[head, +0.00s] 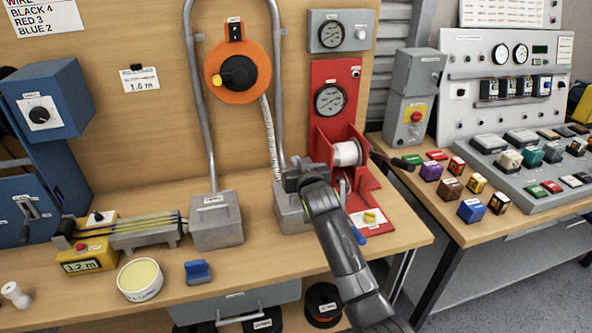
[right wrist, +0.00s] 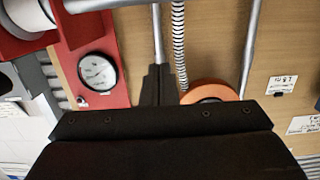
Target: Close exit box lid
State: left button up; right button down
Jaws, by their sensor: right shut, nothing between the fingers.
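Two grey metal boxes stand on the bench at the feet of a bent grey pipe. The left box (head: 216,221) has a small label that I cannot read, and its top looks covered. The right box (head: 290,212) is partly hidden behind my right gripper, so I cannot see how its lid stands. I cannot tell from the labels which one is the exit box. My right gripper (head: 299,176) is over the right box's top, shut and empty. Its closed fingers also show in the right wrist view (right wrist: 158,85). My left gripper is not in view.
A red stand with a white wire spool (head: 346,153) is just right of my gripper. A striped hose (head: 271,140) and orange reel (head: 238,72) are behind it. A yellow device (head: 88,262), a tub (head: 140,279) and a blue block (head: 198,272) lie left. The front middle bench is clear.

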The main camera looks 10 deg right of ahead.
aim_at(302, 208)
jog(key=s+f+t+b, duration=0.4)
jog(key=b, duration=0.5)
jog(key=shift+f, duration=0.25)
jog(key=shift+s+f+b, duration=0.15)
jog(key=shift+b, duration=0.3)
jog(key=shift+s+f+b, duration=0.15)
jog(key=shift+f+b, duration=0.05)
jog(key=shift+b, duration=0.1)
jog(key=shift+s+f+b, duration=0.45)
jog(key=shift+f+b, duration=0.35)
